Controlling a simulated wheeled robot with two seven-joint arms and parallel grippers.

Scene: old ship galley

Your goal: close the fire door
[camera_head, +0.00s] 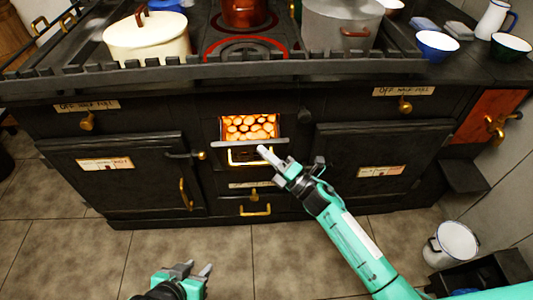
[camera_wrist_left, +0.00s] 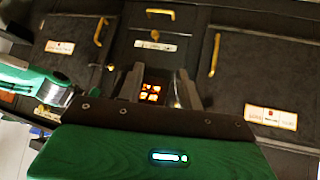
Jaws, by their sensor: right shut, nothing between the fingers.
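The fire door (camera_head: 262,142) is at the middle of the black stove, below a square opening of glowing coals (camera_head: 248,127). It appears tipped outward, its top edge in front of the opening. A brass handle (camera_head: 243,161) shows at its front. My right gripper (camera_head: 264,152) is shut and empty, its tip overlapping the right part of the door front; I cannot tell if it touches. My left gripper (camera_head: 198,268) is open and empty, low in front of the stove. In the left wrist view the coals (camera_wrist_left: 150,92) show between its fingers (camera_wrist_left: 158,85).
Oven doors (camera_head: 108,175) (camera_head: 367,163) flank the fire opening. A rail (camera_head: 230,68) runs along the stovetop, with a cream pot (camera_head: 148,38), a red pot (camera_head: 243,12) and a grey pot (camera_head: 340,27) behind it. A white bucket (camera_head: 452,243) stands at the right. The tiled floor ahead is clear.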

